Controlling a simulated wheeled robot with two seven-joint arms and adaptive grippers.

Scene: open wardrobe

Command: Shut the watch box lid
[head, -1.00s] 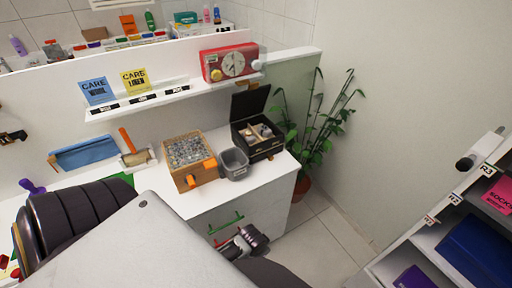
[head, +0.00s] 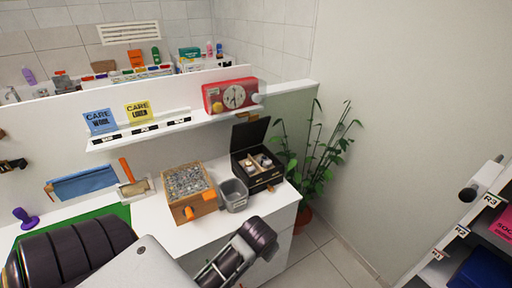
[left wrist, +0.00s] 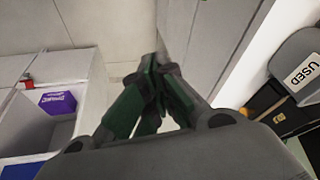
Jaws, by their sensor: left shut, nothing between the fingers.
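The black watch box (head: 270,180) stands on the right end of the white counter. Its lid (head: 249,136) is open, tilted up at the back, and small items sit in its compartments. In the left wrist view part of the black box (left wrist: 268,99) with a gold clasp shows at the right edge. My left gripper (left wrist: 154,64) is shut and empty, with its fingertips together, apart from the box and left of it in that view. In the head view my left arm reaches across the counter's front, and its fingers cannot be made out. My right gripper is not in view.
A grey bin (head: 234,194), labelled USED in the wrist view (left wrist: 300,68), stands left of the box. A wooden tray of small pieces (head: 190,183) is further left. A plant (head: 318,160) stands right of the counter.

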